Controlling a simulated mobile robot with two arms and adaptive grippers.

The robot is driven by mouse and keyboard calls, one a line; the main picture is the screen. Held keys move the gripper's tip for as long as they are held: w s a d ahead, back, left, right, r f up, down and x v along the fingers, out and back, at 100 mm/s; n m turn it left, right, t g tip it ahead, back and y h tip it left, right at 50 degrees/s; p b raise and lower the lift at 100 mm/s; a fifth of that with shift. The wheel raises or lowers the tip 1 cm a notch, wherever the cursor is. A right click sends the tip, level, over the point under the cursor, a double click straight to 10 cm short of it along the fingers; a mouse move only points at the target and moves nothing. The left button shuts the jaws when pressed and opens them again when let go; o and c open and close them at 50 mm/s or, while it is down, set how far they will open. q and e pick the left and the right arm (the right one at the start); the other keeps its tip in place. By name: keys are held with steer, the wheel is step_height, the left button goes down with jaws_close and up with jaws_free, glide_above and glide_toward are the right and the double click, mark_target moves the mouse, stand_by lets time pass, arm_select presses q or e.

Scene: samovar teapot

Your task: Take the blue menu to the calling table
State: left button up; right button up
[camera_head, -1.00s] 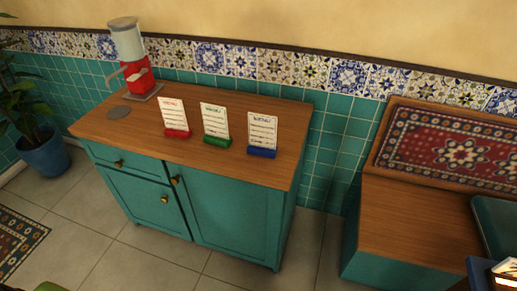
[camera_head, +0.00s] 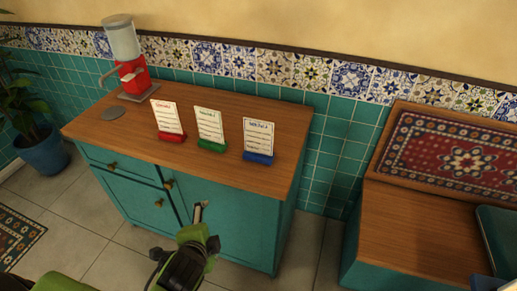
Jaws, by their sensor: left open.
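The blue menu (camera_head: 259,139), a white card in a blue base, stands upright at the right of a row on the wooden top of a teal cabinet (camera_head: 232,101). The green menu (camera_head: 210,129) and the red menu (camera_head: 167,120) stand to its left. My left gripper (camera_head: 201,211) is in front of the cabinet doors, lower than the cabinet top and left of the blue menu. It is open and empty, apart from all the menus. My right gripper is not in view. I see no table that I can identify as the calling table.
A wooden bench (camera_head: 415,225) with a patterned red cushion (camera_head: 445,155) stands at right. A potted plant (camera_head: 40,150) is at left.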

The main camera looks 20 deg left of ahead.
arm_select(q)
steer(key=w+r+m+t, duration=0.5)
steer(key=w+r+m, duration=0.35)
steer(key=m, duration=0.25)
steer(key=m+t+h, duration=0.3)
steer(key=m+t, duration=0.1)
steer(key=m, duration=0.9)
glide_toward(258, 138)
steer(key=w, duration=0.3)
steer(key=w+p, duration=0.1)
steer(key=w, duration=0.1)
steer(key=shift+w+d+r, duration=0.1)
steer(key=shift+w+r, duration=0.25)
steer(key=shift+r, duration=0.05)
steer(key=shift+w+f, duration=0.15)
steer(key=shift+w, duration=1)
steer(key=shift+w+f, duration=0.1)
steer(key=shift+w, duration=1.1)
steer(key=c, duration=1.3)
